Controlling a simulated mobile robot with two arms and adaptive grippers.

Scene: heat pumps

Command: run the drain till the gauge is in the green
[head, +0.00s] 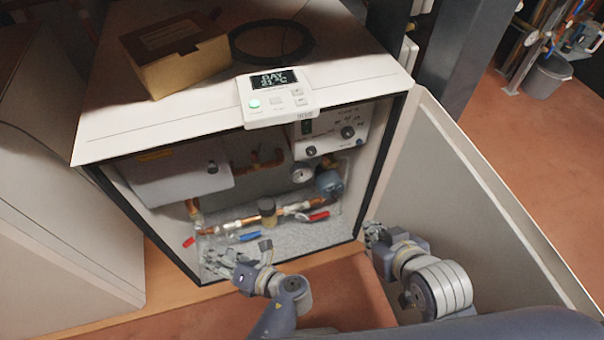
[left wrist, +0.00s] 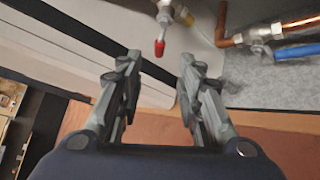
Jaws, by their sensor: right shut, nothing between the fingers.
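The open heat pump cabinet holds a round white gauge (head: 302,173), too small for me to read its needle or any green band. At the lower left of the pipework is a small valve with a red handle (head: 188,242); in the left wrist view this red handle (left wrist: 160,47) points down, in line with the gap between my fingers. I cannot tell which valve is the drain. My left gripper (head: 222,260) is open and empty at the cabinet's lower front; its fingers (left wrist: 161,62) stand apart. My right gripper (head: 374,234) is shut and empty beside the open door.
A blue lever (head: 247,237) and a red lever (head: 317,216) sit on the copper pipes, near a blue vessel (head: 329,183). The open door (head: 490,190) stands at the right. A cardboard box (head: 178,58) and a control panel (head: 276,97) are on top of the cabinet.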

